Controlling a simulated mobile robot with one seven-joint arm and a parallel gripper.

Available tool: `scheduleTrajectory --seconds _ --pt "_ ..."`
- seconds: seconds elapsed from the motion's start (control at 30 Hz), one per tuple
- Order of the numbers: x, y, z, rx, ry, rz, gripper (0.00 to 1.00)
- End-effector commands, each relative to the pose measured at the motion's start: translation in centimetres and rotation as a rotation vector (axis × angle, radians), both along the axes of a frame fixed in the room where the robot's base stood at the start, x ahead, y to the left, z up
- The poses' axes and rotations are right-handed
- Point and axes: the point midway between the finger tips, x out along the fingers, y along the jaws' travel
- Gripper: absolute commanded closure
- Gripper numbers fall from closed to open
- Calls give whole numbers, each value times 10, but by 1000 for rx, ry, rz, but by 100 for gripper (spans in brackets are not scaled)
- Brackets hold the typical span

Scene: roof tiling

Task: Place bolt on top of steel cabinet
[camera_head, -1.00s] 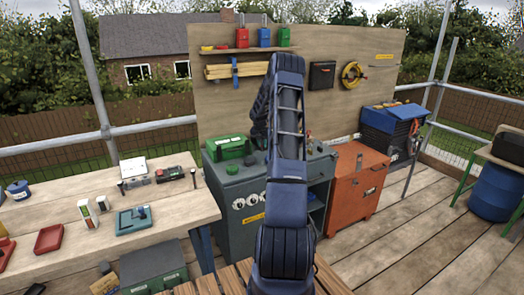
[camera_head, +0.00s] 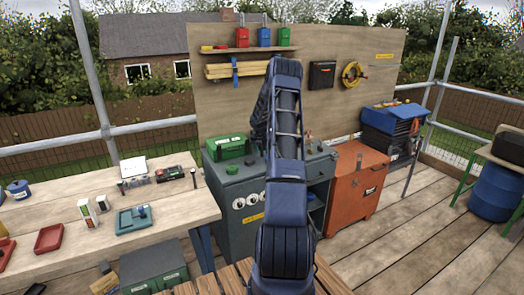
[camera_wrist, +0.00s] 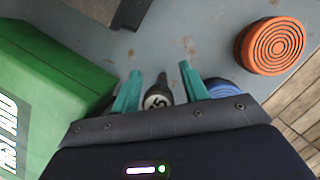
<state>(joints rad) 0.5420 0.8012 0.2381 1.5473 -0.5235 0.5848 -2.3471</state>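My gripper (camera_wrist: 159,69) shows in the wrist view as two teal fingers spread apart. Between them is a dark bolt (camera_wrist: 157,96), its round, marked head facing the camera. Gaps show on both sides of it, so the fingers are not closed on it. Behind it is a worn grey-blue surface (camera_wrist: 215,42), seemingly the top of the grey steel cabinet (camera_head: 236,222) in the head view. How the bolt's far end meets this surface is hard to tell. In the head view, my arm hides the gripper and bolt.
A green first-aid box (camera_wrist: 50,85) lies close left of the fingers. An orange ribbed disc (camera_wrist: 274,45) is at right, and a blue round item (camera_wrist: 222,89) is partly hidden by the right finger. A dark object (camera_wrist: 110,8) stands at the top edge.

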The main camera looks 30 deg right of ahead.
Motion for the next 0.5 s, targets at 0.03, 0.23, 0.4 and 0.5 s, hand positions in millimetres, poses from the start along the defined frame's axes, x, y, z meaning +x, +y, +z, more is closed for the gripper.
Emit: scheduleTrajectory --seconds 0.03,0.23,0.4,0.5 --pt "0 0 0 0 0 0 56" --pt "-1 1 10 0 -1 0 56" --pt "-7 7 36 -1 -2 0 56" --pt "-11 11 56 -1 -2 0 56"
